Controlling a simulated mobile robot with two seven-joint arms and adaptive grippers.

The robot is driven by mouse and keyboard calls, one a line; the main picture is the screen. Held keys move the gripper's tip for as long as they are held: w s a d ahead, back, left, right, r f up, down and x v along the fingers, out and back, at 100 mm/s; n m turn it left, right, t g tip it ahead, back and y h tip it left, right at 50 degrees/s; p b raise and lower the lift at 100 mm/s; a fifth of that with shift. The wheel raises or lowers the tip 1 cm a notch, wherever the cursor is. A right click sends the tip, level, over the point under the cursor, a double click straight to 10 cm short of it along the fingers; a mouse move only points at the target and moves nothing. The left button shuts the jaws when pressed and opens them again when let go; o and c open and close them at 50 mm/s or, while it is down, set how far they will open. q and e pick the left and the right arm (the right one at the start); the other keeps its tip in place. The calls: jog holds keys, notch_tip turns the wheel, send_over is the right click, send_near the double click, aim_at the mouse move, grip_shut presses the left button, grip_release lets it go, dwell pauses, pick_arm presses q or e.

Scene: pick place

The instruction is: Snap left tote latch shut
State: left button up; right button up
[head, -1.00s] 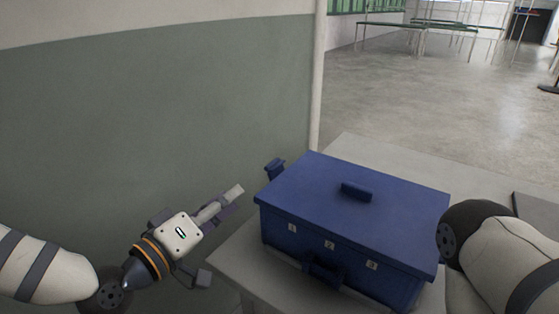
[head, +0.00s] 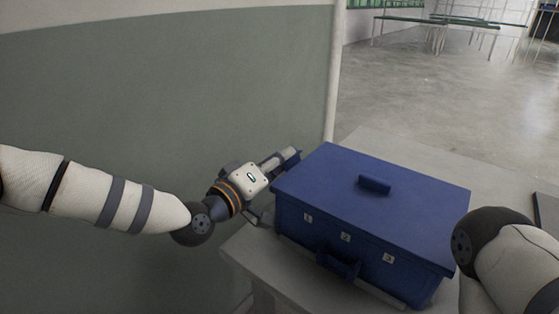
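The blue tote (head: 300,233) stands on a light grey table with its lid (head: 340,185) down. The left latch (head: 294,157) sticks out from the tote's left side near the back corner, partly hidden by my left gripper. My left gripper (head: 279,160) is at this latch, its fingers overlapping it in the picture. I cannot tell whether they touch it or how far apart the fingers are. Another latch (head: 338,264) juts from the front. My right arm comes in at the right edge; its gripper is not in view.
The table (head: 258,268) has a narrow bare strip left of the tote and more free room behind it. A green and white wall (head: 170,90) rises on the left. A lid handle (head: 375,185) stands up from the tote's top.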

pick_arm(q)
grip_shut()
jog(key=m, duration=0.1)
jog(key=d+m+p, duration=0.1)
jog(key=s+m, duration=0.1)
jog(key=shift+s+d+r+m+p, duration=0.1)
jog(key=shift+d+r+m+p, duration=0.15)
jog(key=shift+d+m+p, duration=0.1)
jog(key=shift+f, duration=0.2)
jog(key=shift+o, duration=1.8)
grip_release()
pick_arm(e)
jog(key=shift+w+r+t, duration=0.4)
jog(key=shift+w+r, duration=0.45)
jog(key=shift+r, duration=0.05)
pick_arm(q)
jog(key=shift+r, duration=0.1)
